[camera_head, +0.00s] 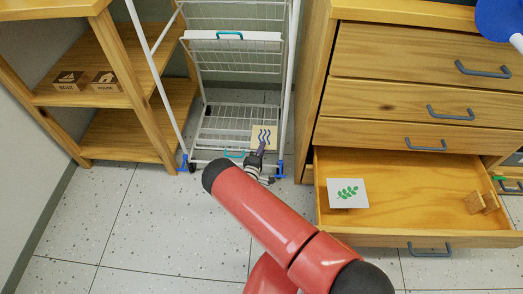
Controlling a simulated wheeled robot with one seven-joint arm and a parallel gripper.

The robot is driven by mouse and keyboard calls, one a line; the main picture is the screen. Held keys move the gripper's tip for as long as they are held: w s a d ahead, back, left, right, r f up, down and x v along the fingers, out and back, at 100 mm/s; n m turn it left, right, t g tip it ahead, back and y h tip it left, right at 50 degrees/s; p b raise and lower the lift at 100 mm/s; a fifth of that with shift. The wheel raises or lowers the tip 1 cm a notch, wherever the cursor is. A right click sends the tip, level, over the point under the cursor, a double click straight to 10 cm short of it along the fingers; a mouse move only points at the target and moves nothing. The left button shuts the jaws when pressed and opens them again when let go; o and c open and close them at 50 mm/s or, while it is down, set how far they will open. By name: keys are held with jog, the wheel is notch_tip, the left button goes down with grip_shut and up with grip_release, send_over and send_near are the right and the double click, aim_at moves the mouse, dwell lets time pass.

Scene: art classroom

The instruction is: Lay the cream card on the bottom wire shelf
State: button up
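The cream card (265,131), marked with dark blue wavy lines, shows at the front right of the bottom wire shelf (225,117). I cannot tell whether it rests on the wires or is held just above them. My gripper (260,149) reaches in from the front and its tip overlaps the card's lower edge. The fingers are small and partly hidden, so I cannot tell whether they grip the card. The rest of the bottom shelf looks bare.
The white rack's posts (289,95) and upper wire shelf (236,60) stand around and above the card. An open drawer (420,200) to the right holds a white card with a green leaf (348,192). A wooden shelf (95,97) with two blocks stands left. Floor at front left is clear.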

jog(key=v, duration=1.2)
jog(key=w+d+r+m+g+h, duration=0.2)
jog(key=d+r+m+g+h, duration=0.15)
jog(key=r, duration=0.45)
jog(key=w+d+r+m+g+h, duration=0.2)
jog(key=d+r+m+h, duration=0.15)
jog(key=r, duration=0.45)
jog(key=s+d+r+m+g+y, duration=0.1)
jog(key=s+d+r+m+g, duration=0.2)
jog(key=r, duration=0.4)
jog(key=s+d+r+m+g+y, duration=0.1)
jog(key=s+d+r+g, duration=0.25)
jog(key=d+r, duration=0.25)
jog(key=s+d+r+m+g, duration=0.2)
jog(key=d+r+g, duration=0.2)
jog(key=r, duration=0.3)
jog(key=s+r+t+y, duration=0.2)
jog(key=s+r+y, duration=0.3)
jog(key=s, duration=0.5)
jog(key=s+d+r+m+t+y, duration=0.1)
jog(key=s+r+t+y, duration=0.1)
jog(key=s+r+y, duration=0.3)
jog(key=s+r, duration=0.4)
jog(key=s, duration=0.1)
jog(key=shift+s+d+p, duration=0.2)
jog(key=shift+s+p, duration=0.15)
jog(key=shift+p, duration=0.05)
